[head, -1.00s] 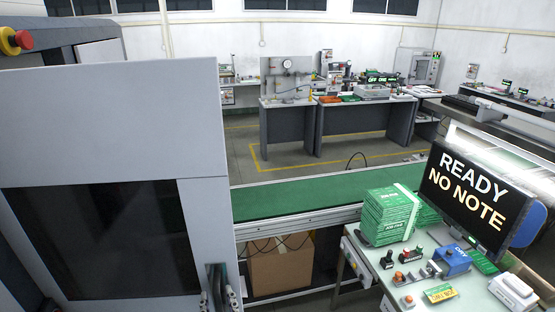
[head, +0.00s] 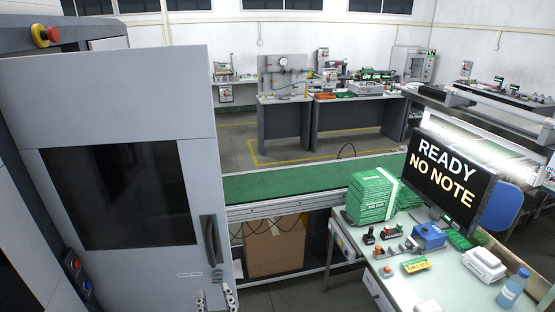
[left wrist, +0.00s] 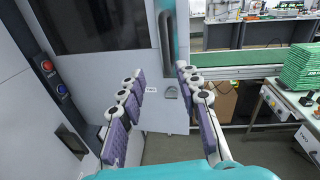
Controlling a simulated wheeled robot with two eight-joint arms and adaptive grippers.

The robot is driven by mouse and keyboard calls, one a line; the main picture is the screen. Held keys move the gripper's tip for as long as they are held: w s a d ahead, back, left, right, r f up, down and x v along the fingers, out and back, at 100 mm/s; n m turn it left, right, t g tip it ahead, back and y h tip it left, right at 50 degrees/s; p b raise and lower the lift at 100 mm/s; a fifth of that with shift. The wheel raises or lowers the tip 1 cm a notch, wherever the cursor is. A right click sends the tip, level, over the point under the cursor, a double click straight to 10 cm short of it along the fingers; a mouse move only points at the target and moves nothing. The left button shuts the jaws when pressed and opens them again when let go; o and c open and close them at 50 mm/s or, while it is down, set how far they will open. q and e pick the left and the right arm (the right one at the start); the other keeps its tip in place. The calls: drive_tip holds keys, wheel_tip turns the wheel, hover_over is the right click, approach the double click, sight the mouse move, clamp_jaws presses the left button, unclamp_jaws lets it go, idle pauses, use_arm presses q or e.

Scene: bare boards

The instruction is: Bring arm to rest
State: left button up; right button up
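My left gripper (head: 216,300) shows only as its fingertips at the bottom edge of the head view, in front of the grey cabinet (head: 110,110). In the left wrist view its two purple-padded fingers (left wrist: 160,105) stand wide apart with nothing between them. The cabinet door's dark vertical handle (head: 211,242) is beyond the fingertips. The handle also shows in the left wrist view (left wrist: 168,40), apart from the fingers. The cabinet door looks shut. My right gripper is in no view.
A worktable (head: 345,262) at the right holds a stack of green boards (head: 368,200), a monitor (head: 445,180) reading "READY NO NOTE", a blue box (head: 430,236) and a bottle (head: 513,288). A green conveyor (head: 300,180) runs behind. A cardboard box (head: 275,248) is under it.

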use_arm(q)
drive_tip(key=a+f+n+g+h+b, duration=0.1)
drive_tip(key=a+f+n+g+b, duration=0.3)
drive_tip(key=f+n, duration=0.5)
drive_tip(key=a+f+n+g+b, duration=0.3)
drive_tip(key=f+n+b, duration=0.4)
drive_tip(key=f, duration=0.5)
drive_tip(key=s+d+f+n+g+h+b, duration=0.1)
drive_tip(key=s+f+n+h+b, duration=0.1)
drive_tip(key=n, duration=0.5)
drive_tip(key=s+d+f+n+g+h+b, duration=0.1)
drive_tip(key=s+f+n+h+b, duration=0.1)
drive_tip(key=f+n+b, duration=0.3)
drive_tip(key=n+h+b, duration=0.1)
drive_tip(key=n, duration=0.2)
drive_tip(key=shift+d, duration=0.2)
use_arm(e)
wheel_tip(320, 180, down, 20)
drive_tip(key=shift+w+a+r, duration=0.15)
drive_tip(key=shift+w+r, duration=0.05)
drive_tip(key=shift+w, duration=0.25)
